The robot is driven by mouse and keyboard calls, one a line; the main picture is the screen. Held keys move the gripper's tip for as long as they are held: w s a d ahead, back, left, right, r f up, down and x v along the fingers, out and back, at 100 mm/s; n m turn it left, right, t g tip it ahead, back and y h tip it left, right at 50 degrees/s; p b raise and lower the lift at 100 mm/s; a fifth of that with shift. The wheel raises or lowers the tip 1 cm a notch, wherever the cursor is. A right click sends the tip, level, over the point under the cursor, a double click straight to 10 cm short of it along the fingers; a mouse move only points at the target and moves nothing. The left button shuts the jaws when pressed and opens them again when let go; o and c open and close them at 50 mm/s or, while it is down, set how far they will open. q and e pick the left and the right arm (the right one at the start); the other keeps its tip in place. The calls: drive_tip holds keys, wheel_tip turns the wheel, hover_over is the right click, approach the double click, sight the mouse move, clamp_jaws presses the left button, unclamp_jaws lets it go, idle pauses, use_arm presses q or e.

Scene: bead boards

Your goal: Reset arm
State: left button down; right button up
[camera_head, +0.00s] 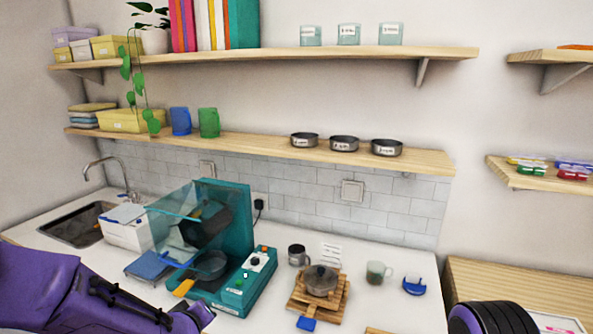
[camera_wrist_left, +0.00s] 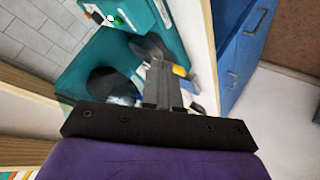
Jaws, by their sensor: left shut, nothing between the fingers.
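My left arm comes in purple from the left in the head view, low in front of the counter. Its gripper (camera_head: 194,317) is at the bottom edge, just in front of the teal machine (camera_head: 262,284). In the left wrist view the two dark fingers of the left gripper (camera_wrist_left: 160,68) lie together with nothing between them. The teal machine (camera_wrist_left: 85,68) shows behind them. Of my right arm only a purple and black ribbed part shows at the bottom right of the head view; its gripper is out of the picture.
The teal machine has a raised clear lid (camera_head: 180,222). A lidded pot (camera_head: 320,280) on a wooden trivet, a glass mug (camera_head: 376,273) and a dark cup (camera_head: 297,255) stand to its right. A sink (camera_head: 75,225) is at left. Shelves (camera_head: 270,146) hang above.

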use_arm(q)
drive_tip(key=s+a+f+g+y+b, duration=0.1)
drive_tip(key=s+a+f+b, duration=0.15)
drive_tip(key=s+f, duration=0.65)
drive_tip(key=s+a+f+g+y+b, duration=0.1)
drive_tip(key=s+a+f+g+b, duration=0.15)
drive_tip(key=s+f, duration=0.65)
drive_tip(key=s+a+f+m+g+b, duration=0.1)
drive_tip(key=s+a+f+g+b, duration=0.2)
drive_tip(key=s+f, duration=1.4)
drive_tip(key=shift+m+g+b, duration=0.4)
drive_tip(key=shift+g+b, duration=0.05)
idle(4.1)
